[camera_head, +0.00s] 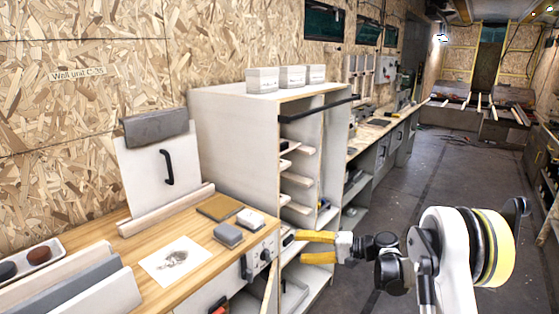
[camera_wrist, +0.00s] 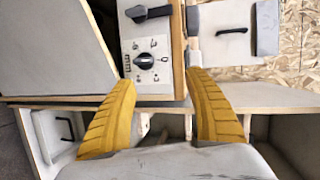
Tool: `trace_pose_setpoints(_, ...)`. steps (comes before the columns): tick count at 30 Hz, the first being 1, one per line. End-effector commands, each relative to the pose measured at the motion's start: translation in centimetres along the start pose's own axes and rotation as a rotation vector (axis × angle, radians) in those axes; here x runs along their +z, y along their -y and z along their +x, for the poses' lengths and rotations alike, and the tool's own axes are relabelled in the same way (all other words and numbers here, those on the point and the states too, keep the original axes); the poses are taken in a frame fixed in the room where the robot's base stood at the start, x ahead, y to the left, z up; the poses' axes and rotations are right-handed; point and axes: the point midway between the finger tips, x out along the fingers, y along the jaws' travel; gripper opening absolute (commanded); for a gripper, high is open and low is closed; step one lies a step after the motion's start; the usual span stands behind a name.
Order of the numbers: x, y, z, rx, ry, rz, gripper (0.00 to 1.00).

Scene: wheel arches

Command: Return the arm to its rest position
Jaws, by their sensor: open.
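My gripper (camera_head: 318,247) has two yellow fingers and is open and empty. In the head view it points left, just right of the wooden counter's end, in front of the lower shelves. My arm runs from it to the right, with a white link and a black and yellow joint in the foreground. In the wrist view the gripper (camera_wrist: 164,110) shows its fingers wide apart, with nothing between them. A control panel with black knobs (camera_wrist: 147,62) lies beyond the fingertips.
The wooden counter (camera_head: 205,258) holds a paper sheet (camera_head: 177,259), small blocks (camera_head: 228,235) and a white board with a black handle (camera_head: 167,167). A shelf cabinet (camera_head: 235,130) stands behind, with white boxes (camera_head: 293,76) on top. Free floor (camera_head: 440,170) stretches to the right.

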Motion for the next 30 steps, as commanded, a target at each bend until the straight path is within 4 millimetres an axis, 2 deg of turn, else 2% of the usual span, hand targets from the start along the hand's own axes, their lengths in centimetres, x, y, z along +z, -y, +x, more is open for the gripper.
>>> trace_pose_setpoints(1,0.8,2.0,-0.3,0.057,-0.011,-0.011,0.61)
trace_pose_setpoints(6,4.0,6.4,-2.3,0.262,-0.060,-0.062,0.61)
trace_pose_setpoints(11,8.4,9.3,-5.2,0.446,-0.106,-0.128,0.61)
trace_pose_setpoints(15,13.0,10.7,-8.4,0.604,-0.145,-0.202,0.61)
trace_pose_setpoints(22,21.1,10.7,-14.6,0.850,-0.206,-0.351,0.61)
trace_pose_setpoints(27,26.3,9.2,-19.2,1.017,-0.246,-0.480,0.61)
trace_pose_setpoints(30,28.5,8.1,-21.4,1.093,-0.264,-0.549,0.61)
